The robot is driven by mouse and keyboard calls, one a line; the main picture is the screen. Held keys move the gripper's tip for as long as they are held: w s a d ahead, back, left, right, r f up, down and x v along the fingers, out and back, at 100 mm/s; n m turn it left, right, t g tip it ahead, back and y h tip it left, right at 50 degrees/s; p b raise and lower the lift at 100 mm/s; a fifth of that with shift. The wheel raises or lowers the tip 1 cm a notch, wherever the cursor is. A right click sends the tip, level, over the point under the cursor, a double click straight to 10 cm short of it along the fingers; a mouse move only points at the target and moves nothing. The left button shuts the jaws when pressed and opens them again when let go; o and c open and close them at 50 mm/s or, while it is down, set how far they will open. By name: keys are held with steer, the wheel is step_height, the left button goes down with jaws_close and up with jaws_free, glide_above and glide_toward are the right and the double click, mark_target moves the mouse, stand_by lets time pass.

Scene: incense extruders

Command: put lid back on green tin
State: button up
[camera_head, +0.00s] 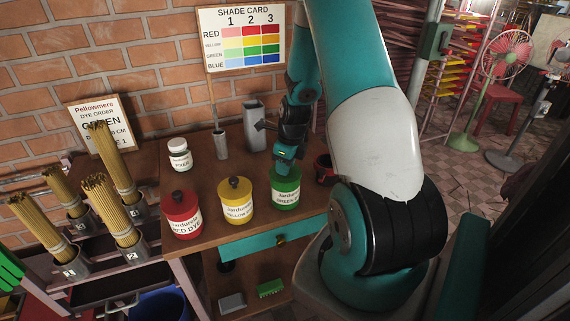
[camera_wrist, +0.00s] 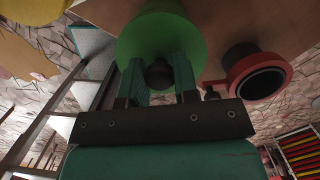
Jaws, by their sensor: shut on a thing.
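The green tin (camera_head: 286,194) stands at the right front of the wooden table, its label facing forward. The green lid (camera_wrist: 160,32) with a dark round knob (camera_wrist: 159,74) fills the upper middle of the wrist view. My gripper (camera_head: 286,160) is right above the green tin in the head view. In the wrist view its fingers (camera_wrist: 160,80) are on either side of the knob, shut on it. The lid is at the tin's mouth; I cannot tell whether it is fully seated or slightly above the rim.
A yellow tin (camera_head: 238,207) and a red tin (camera_head: 182,222), both lidded, stand left of the green tin. A red-rimmed dark cup (camera_head: 325,173) is close on its right; it also shows in the wrist view (camera_wrist: 257,73). A white jar (camera_head: 179,158) and grey holders (camera_head: 254,128) stand behind.

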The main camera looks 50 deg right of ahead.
steer(key=o, duration=1.5)
steer(key=shift+c, duration=0.2)
steer(key=shift+r+p, duration=3.15)
steer(key=shift+r, duration=0.4)
jaws_close()
